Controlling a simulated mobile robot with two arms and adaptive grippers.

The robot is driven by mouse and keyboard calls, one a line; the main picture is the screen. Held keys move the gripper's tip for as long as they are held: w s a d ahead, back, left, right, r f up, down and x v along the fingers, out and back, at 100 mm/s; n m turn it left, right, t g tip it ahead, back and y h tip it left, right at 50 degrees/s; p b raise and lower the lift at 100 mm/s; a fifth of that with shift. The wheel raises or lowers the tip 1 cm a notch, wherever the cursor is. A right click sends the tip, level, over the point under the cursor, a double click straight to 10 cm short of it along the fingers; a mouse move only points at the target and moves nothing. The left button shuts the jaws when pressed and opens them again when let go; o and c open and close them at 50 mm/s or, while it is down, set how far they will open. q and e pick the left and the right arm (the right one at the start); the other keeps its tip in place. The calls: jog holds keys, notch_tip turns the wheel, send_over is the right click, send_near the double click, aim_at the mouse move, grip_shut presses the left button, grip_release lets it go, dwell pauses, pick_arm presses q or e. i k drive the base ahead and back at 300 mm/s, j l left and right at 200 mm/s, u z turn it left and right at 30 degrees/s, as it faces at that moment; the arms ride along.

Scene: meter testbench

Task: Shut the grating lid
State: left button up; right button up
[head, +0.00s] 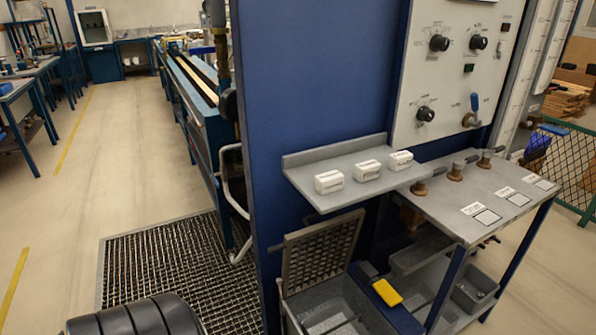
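The grating lid (321,250) stands raised, tilted up at the back of a grey open bin (287,300) low under the bench. Its perforated face is turned toward me. The bin's inside shows, with some light, unclear items at the bottom; its front is cut off by the picture's lower edge. Neither of my grippers shows in the head view, so nothing of mine is seen touching the lid.
A grey shelf (325,196) with three white blocks juts out above the lid. A yellow block (387,292) lies on a blue surface right of the bin. A bench with brass fittings (482,215) stands at right. A floor grate (170,262) lies at left.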

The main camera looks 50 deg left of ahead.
aim_at(359, 215)
jog(key=j, duration=0.45)
jog(key=k+j+z, duration=0.1)
jog(key=j, duration=0.35)
jog(key=k+j+z, duration=0.1)
jog(key=j, duration=0.35)
jog(key=k+j, duration=0.1)
jog(key=j, duration=0.35)
